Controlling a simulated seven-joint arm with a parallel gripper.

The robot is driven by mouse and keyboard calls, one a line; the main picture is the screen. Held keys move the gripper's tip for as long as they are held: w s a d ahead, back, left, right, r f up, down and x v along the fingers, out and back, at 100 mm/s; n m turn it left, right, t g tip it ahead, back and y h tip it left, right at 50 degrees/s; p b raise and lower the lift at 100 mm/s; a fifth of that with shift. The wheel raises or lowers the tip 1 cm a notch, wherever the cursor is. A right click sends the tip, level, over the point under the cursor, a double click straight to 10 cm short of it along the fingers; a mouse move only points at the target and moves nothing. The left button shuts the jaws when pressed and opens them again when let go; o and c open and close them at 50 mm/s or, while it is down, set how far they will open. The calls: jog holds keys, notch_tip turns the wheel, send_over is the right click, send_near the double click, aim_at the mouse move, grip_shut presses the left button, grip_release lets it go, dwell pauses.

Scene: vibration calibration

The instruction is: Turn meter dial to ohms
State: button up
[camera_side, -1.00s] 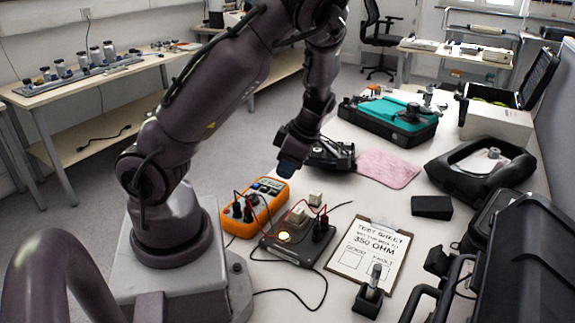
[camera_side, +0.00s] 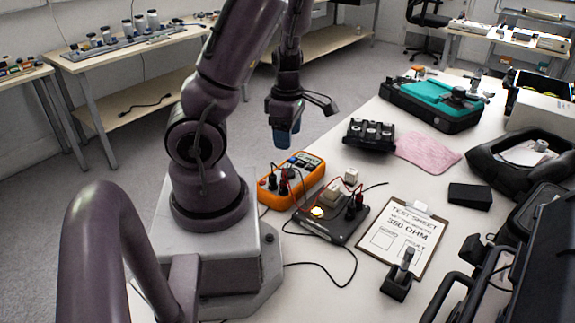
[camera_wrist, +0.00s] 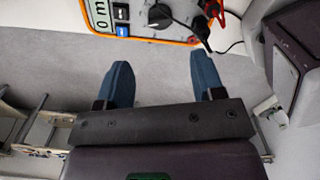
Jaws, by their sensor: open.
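The orange multimeter (camera_side: 291,179) lies on the white table beside my base, with red and black leads plugged in at its near end. In the wrist view the meter (camera_wrist: 142,37) shows at the top edge, partly cut off, with its black round dial (camera_wrist: 159,16) and part of a display. I cannot read the dial's setting. My gripper (camera_side: 286,139) hangs above the meter's far end, pointing down. Its two blue fingers are apart and empty in the wrist view (camera_wrist: 161,82), with grey floor showing between them, and the dial is beyond the fingertips.
A black test board (camera_side: 333,218) with a lit yellow lamp and leads sits right of the meter. A clipboard test sheet (camera_side: 402,236) reading 350 OHM lies further right. A black block with round fittings (camera_side: 369,135) and a pink cloth (camera_side: 427,152) lie behind.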

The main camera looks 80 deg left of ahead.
aim_at(288, 168)
notch_tip(288, 168, down, 9)
jog(key=shift+f, duration=0.2)
dwell(0.3)
jog(key=c, duration=0.9)
